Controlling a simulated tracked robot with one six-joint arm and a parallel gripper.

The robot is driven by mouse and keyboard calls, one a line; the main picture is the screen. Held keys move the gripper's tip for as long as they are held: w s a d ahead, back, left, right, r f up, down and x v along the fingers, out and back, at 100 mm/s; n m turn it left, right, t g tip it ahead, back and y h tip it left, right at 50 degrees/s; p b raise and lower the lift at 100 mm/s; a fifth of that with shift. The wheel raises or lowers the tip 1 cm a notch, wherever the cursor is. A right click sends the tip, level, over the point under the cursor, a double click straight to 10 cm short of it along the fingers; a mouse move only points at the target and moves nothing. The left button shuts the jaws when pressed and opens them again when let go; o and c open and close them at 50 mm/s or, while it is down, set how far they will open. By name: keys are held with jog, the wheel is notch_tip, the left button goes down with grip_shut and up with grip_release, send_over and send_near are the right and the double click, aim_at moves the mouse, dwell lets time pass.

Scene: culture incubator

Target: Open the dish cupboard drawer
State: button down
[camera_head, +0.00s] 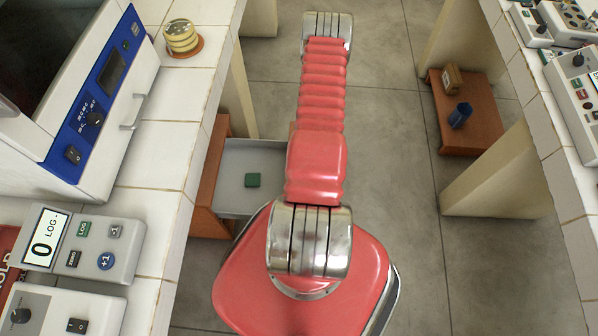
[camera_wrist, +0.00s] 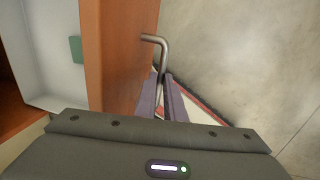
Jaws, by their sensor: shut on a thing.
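The dish cupboard (camera_head: 207,180) is an orange-brown unit under the left counter. Its drawer (camera_head: 238,160) stands pulled out, with a pale grey inside and a small green block (camera_head: 252,180) in it. My red arm hides the drawer front in the head view. In the wrist view the orange drawer front (camera_wrist: 122,50) shows, with a bent metal handle (camera_wrist: 153,39) on it. My gripper (camera_wrist: 165,80) is shut on the handle. The green block also shows in the wrist view (camera_wrist: 76,49). My gripper is hidden in the head view.
The aisle floor (camera_head: 400,150) is clear.

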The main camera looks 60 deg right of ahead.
jog(key=shift+s+a+f, duration=0.1)
jog(key=shift+s+a, duration=0.1)
jog(key=c, duration=1.8)
grip_release()
jog(key=shift+w+d, duration=0.1)
jog(key=shift+c, duration=0.2)
jog(key=shift+d, duration=0.1)
notch_tip(320, 180, up, 14)
jog(key=s+d, duration=0.1)
jog(key=s, duration=0.1)
jog(key=shift+f, duration=0.2)
jog(key=shift+s+d, duration=0.1)
jog(key=shift+s, duration=0.05)
